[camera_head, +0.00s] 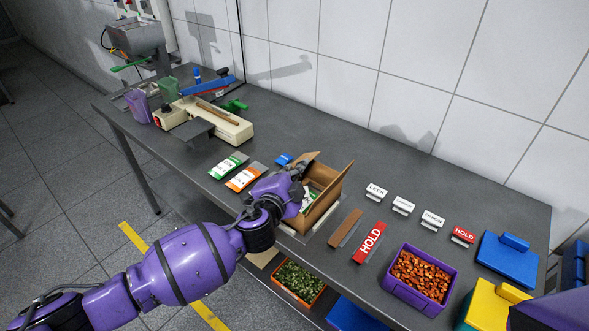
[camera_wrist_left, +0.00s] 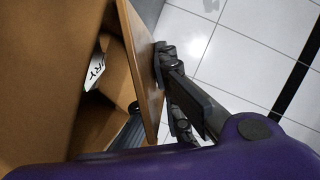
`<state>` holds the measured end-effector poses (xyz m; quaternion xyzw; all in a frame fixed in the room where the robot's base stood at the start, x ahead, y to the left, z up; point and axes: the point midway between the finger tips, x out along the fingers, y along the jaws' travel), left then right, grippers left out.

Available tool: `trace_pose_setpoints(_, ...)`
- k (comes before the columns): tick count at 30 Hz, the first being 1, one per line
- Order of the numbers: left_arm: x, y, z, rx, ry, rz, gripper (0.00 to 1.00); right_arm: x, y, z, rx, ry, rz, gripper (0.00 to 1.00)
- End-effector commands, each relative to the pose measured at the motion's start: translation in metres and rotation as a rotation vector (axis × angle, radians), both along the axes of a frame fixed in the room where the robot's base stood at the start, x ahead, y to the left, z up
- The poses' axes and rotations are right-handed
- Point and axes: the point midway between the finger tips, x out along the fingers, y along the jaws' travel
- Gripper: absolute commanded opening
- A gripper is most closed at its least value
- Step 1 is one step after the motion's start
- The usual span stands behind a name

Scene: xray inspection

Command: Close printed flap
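An open cardboard box (camera_head: 324,214) stands on the grey table with flaps raised; one flap (camera_head: 304,158) sticks up at its back left. I see no print on the flaps, so I cannot tell which is the printed one. A pouch with lettering (camera_wrist_left: 95,70) lies inside the box. My left gripper (camera_head: 298,194) is at the box's left side and covers part of it. In the left wrist view, its dark fingers (camera_wrist_left: 160,85) are at the edge of a brown flap (camera_wrist_left: 144,65), close to or touching it; their gap is unclear. My right gripper is out of view.
Two labelled pouches (camera_head: 236,172) lie left of the box. Small label stands (camera_head: 404,205) line the back. A cream machine (camera_head: 206,122) stands far left.

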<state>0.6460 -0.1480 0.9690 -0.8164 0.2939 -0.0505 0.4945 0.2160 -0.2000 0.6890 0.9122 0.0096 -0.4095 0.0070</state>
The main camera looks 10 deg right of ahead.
Motion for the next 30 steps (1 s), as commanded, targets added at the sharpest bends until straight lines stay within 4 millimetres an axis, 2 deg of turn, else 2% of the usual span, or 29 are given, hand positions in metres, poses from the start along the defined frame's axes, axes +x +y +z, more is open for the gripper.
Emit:
trace_pose_setpoints(4, -0.001, 0.000, -0.001, 0.000, 0.004, 0.000, 0.00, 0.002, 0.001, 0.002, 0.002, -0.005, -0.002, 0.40)
trace_pose_setpoints(9, -0.001, 0.000, -0.001, 0.000, 0.004, 0.000, 0.22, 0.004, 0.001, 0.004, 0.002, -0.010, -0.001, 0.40)
trace_pose_setpoints(20, -0.003, 0.002, 0.000, -0.002, 0.003, 0.000, 0.22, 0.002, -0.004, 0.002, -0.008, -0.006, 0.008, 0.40)
trace_pose_setpoints(23, -0.011, 0.008, 0.001, -0.002, 0.004, -0.001, 0.22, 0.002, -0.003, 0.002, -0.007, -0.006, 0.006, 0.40)
trace_pose_setpoints(30, -0.052, 0.034, 0.011, -0.002, 0.006, 0.000, 0.22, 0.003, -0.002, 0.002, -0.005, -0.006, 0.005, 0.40)
